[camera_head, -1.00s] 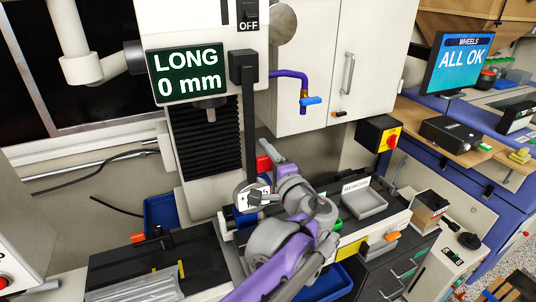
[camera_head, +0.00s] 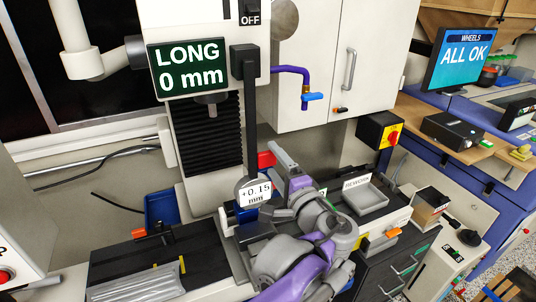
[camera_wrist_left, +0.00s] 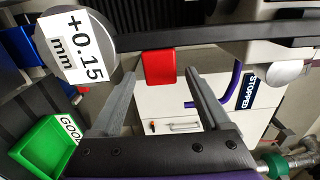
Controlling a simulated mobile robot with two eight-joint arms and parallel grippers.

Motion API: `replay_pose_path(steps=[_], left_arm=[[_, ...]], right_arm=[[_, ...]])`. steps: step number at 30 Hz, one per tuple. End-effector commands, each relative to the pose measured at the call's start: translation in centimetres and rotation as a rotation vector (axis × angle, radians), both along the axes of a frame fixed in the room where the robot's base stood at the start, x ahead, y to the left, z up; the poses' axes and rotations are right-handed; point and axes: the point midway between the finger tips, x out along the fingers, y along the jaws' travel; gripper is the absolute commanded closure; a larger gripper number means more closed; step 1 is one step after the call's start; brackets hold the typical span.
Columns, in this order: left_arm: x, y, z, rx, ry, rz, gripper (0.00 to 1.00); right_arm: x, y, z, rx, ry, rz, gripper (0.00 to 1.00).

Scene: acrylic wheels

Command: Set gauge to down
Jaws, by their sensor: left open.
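The gauge is a round grey dial (camera_head: 252,192) with a white "+0.15 mm" label. It hangs at the lower end of a straight black arm (camera_head: 250,120) below a black pivot block (camera_head: 244,62). In the left wrist view the dial (camera_wrist_left: 75,47) is at the upper left and its arm (camera_wrist_left: 220,38) runs across the top. My left gripper (camera_head: 284,164) is just right of the dial, open and empty, apart from it in the picture. Its two fingers (camera_wrist_left: 162,75) point toward the gauge arm, which lies beyond the tips. My right gripper is not in view.
The display (camera_head: 187,69) reads "LONG 0 mm". A green "GOOD" bin (camera_wrist_left: 45,145) is at the wrist view's lower left. A grey tray (camera_head: 367,198) is right.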

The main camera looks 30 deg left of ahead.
Motion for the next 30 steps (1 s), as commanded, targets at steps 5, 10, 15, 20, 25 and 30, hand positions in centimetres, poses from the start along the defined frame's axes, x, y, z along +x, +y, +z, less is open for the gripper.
replay_pose_path(steps=[5, 10, 15, 20, 25, 30], left_arm=[[-2.1, -2.8, -0.1, -0.001, 0.001, -0.004, 0.20], [-3.1, -4.0, 0.0, 0.000, 0.000, -0.001, 0.20], [-3.4, -4.3, 0.0, 0.000, 0.000, 0.001, 0.20], [-3.4, -4.2, 0.0, 0.000, 0.000, 0.001, 0.20], [-3.4, -4.2, 0.0, 0.000, 0.000, 0.001, 0.20], [-3.4, -4.2, 0.0, 0.000, 0.000, 0.001, 0.20]], right_arm=[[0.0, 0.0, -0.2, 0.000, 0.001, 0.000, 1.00], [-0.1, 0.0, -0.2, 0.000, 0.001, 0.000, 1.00], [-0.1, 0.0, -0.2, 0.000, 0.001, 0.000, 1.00], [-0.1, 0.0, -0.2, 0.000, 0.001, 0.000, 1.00], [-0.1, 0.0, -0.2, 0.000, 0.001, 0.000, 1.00], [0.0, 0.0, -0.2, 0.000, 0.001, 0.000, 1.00]])
